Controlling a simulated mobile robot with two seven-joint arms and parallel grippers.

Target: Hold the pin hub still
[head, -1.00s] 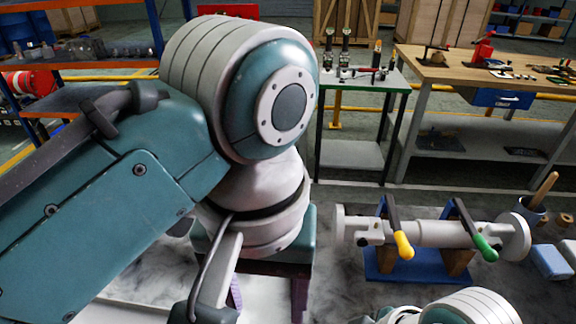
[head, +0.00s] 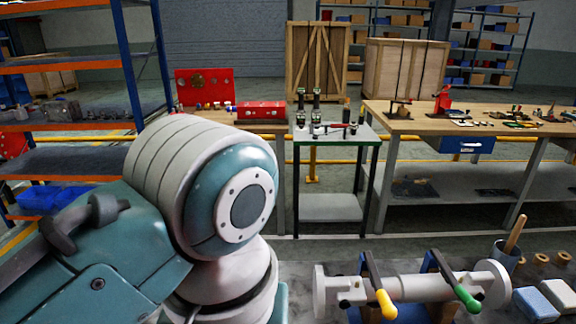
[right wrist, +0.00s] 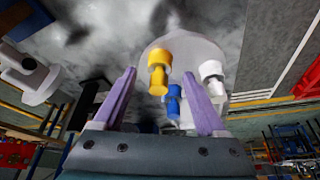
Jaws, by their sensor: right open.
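In the right wrist view a pale round hub (right wrist: 211,56) carries a yellow pin (right wrist: 158,72), a blue pin (right wrist: 174,100) and a white pin (right wrist: 212,78). I take it to be the pin hub. The purple fingers of my right gripper (right wrist: 161,74) are apart, with the yellow and blue pins showing between them. I cannot tell whether a finger touches the hub. In the head view my left arm fills the lower left, but its gripper is out of sight. I cannot make out the pin hub in the head view.
A grey flanged shaft (head: 415,288) lies on blue supports beneath yellow (head: 387,304) and green handles (head: 467,298). A pot (head: 507,254) and pale blue blocks (head: 536,304) stand right of it. Behind are a small stand (head: 331,206), a wooden workbench (head: 470,121) and shelving (head: 70,61).

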